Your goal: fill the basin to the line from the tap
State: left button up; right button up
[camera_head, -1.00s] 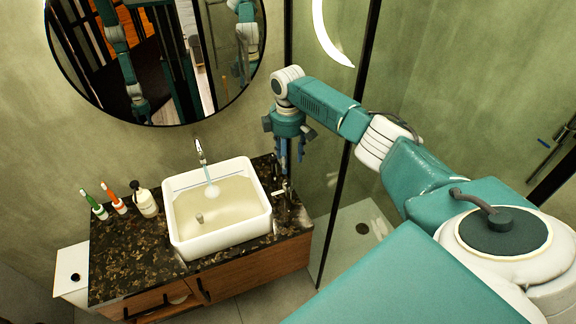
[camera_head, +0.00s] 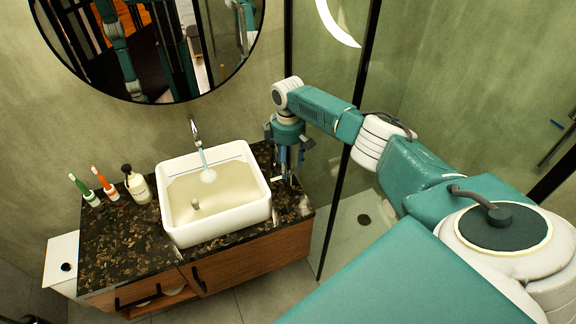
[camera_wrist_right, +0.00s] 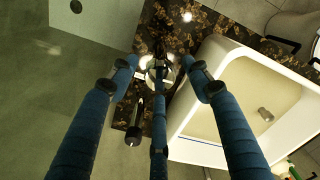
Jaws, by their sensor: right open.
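The white basin (camera_head: 258,209) sits on the counter and holds pale, cloudy water (camera_head: 222,204). Water runs into it from the tap (camera_head: 194,128). A thin bluish line (camera_head: 180,173) runs along the basin's inner back wall, just above the water surface. A small grey piece (camera_head: 195,203) shows in the water. My right gripper (camera_head: 291,165) points down beside the basin's right side, open and empty. In the right wrist view its blue fingers (camera_wrist_right: 160,85) spread around a metal fitting (camera_wrist_right: 158,68) with a dark handle on the counter; contact cannot be told. My left gripper is out of view.
A glass panel's black frame (camera_head: 344,190) stands right of the counter. A round mirror (camera_head: 222,75) hangs above.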

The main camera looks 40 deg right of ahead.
aim_at(288, 166)
jog(key=shift+c, duration=0.3)
jog(key=c, duration=1.1)
jog(key=shift+a+m+p, duration=0.1)
jog(key=shift+m+p, duration=0.35)
jog(key=shift+m, duration=0.55)
jog(key=o, duration=1.2)
jog(key=shift+c, duration=0.2)
notch_tip(288, 166, up, 12)
